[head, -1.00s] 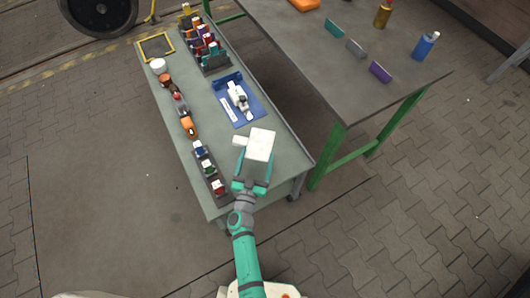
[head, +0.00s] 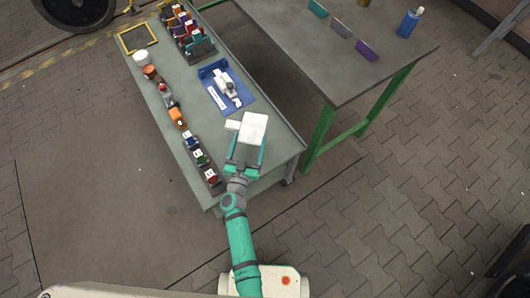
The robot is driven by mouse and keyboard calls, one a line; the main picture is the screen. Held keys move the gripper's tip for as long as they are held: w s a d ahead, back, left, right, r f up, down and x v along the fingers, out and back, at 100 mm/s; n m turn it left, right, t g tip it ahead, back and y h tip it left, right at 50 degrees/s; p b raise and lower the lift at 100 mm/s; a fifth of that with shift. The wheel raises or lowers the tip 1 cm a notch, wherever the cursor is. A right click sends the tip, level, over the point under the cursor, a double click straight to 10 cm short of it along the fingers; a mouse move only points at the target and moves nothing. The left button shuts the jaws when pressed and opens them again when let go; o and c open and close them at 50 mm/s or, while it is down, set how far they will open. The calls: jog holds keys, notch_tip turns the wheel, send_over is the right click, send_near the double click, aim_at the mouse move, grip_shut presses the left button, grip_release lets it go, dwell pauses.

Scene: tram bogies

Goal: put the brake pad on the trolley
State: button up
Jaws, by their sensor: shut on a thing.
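The brake pad appears to be the pale white block (head: 254,127) with a small tab on its left, at the end of my arm. My gripper (head: 249,148) has two teal fingers that reach to this block and is shut on it. Its contact faces are hard to make out. The trolley (head: 271,113) is the long grey-green bench on castors beneath them. The block shows over the trolley's near right part; whether it touches the top cannot be told.
A blue tray (head: 240,106) with a white and dark part lies beyond the block. Small coloured items (head: 178,117) line the trolley's left edge, with a rack (head: 198,48) at the far end. A green-legged table (head: 321,135) stands to the right, holding coloured slabs (head: 342,28) and a blue bottle (head: 408,23).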

send_over(265, 157)
notch_tip(265, 157, down, 7)
jog(key=shift+w+d+r, duration=0.1)
jog(key=shift+d+r, duration=0.05)
jog(key=shift+f, duration=1.45)
jog(key=shift+f, duration=0.1)
jog(key=o, duration=1.4)
jog(key=shift+f, duration=0.1)
jog(key=shift+o, duration=0.2)
